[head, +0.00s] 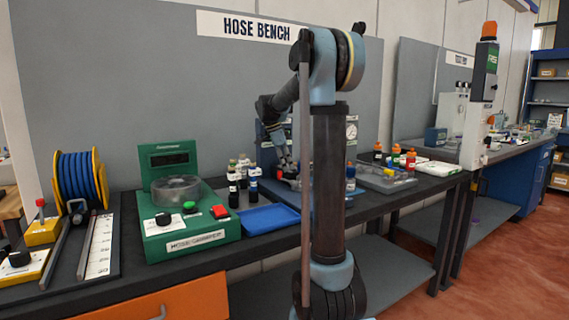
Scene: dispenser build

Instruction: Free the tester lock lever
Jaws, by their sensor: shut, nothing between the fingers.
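A device with a round dial (351,131) stands on the bench behind my arm, and I take it for the tester. My arm's column hides much of it. My gripper (289,176) reaches down in front of it, low over the bench, small and dark in this view. It is shut and holds nothing. A small red part (279,172) shows beside the fingertips. I cannot tell whether it is the lock lever or whether the gripper touches it. The lever itself cannot be made out clearly.
A blue tray (268,219) and several small bottles (236,180) are left of the gripper. A green machine (185,215) with a clear bowl stands further left, near a blue hose reel (78,180). Right of the column are a grey case (385,177) and more bottles (395,154).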

